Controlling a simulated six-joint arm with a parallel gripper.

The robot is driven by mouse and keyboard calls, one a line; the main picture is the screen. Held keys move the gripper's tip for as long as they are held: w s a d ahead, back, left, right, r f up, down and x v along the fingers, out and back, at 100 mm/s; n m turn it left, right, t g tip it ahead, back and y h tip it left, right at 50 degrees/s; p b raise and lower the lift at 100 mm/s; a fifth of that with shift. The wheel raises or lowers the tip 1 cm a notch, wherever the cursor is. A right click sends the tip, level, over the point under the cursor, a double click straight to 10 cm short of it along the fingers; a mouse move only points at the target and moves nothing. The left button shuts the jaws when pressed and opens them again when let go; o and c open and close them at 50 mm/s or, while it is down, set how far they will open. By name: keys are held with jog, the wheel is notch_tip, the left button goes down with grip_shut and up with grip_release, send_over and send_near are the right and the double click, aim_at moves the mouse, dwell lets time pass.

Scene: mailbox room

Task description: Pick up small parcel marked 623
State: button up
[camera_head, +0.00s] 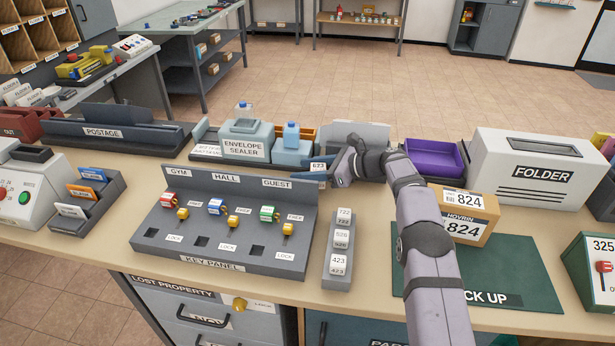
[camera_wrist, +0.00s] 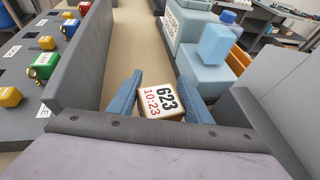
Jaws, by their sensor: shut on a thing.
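The small parcel marked 623 (camera_wrist: 161,101) shows in the wrist view as a light box with "623" in black and "10:23" in red. My gripper (camera_wrist: 160,100) is shut on it, with one blue finger on each side. In the head view, the parcel's 623 label (camera_head: 318,164) shows at the far side of the counter, just left of my gripper (camera_head: 325,172). My wrist hides part of that area. I cannot tell whether the parcel touches the counter.
The key panel (camera_head: 222,268) stands left of my gripper, its upright wall close by. A box marked 824 (camera_head: 462,215) sits on the green mat (camera_head: 520,265) at right, near a purple tray (camera_head: 433,158).

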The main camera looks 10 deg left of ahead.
notch_tip(320, 180, up, 8)
dwell(0.4)
